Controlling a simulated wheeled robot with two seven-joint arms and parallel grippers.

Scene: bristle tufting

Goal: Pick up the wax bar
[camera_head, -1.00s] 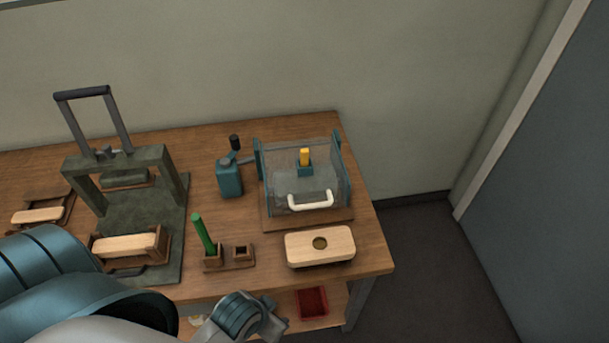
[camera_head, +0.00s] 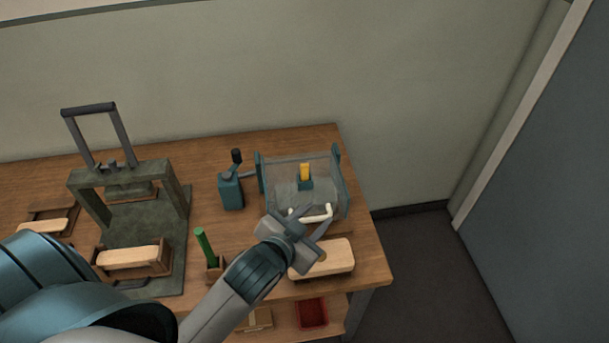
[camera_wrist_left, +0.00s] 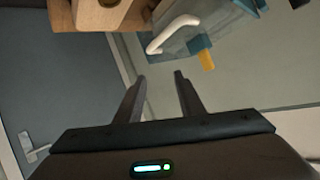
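A small yellow-orange bar (camera_head: 305,171), which looks like the wax bar, stands upright in a blue holder (camera_head: 304,184) behind a clear guard with a white handle (camera_head: 325,214). The bar (camera_wrist_left: 206,60) and handle (camera_wrist_left: 172,34) also show in the left wrist view, beyond my fingertips. My left gripper (camera_head: 308,221) is over the wooden block's back edge, in front of the guard, and partly covers the handle. Its fingers (camera_wrist_left: 160,76) are apart, with nothing between them. Whether it touches the handle is unclear. My right gripper is out of view.
The pale wooden block (camera_head: 337,257) lies at the table's front right. A green stick (camera_head: 204,245) stands in a wooden holder. A blue hand-crank device (camera_head: 231,190) stands left of the guard. A dark press frame (camera_head: 122,177) stands farther left. A red tray (camera_head: 312,312) sits below.

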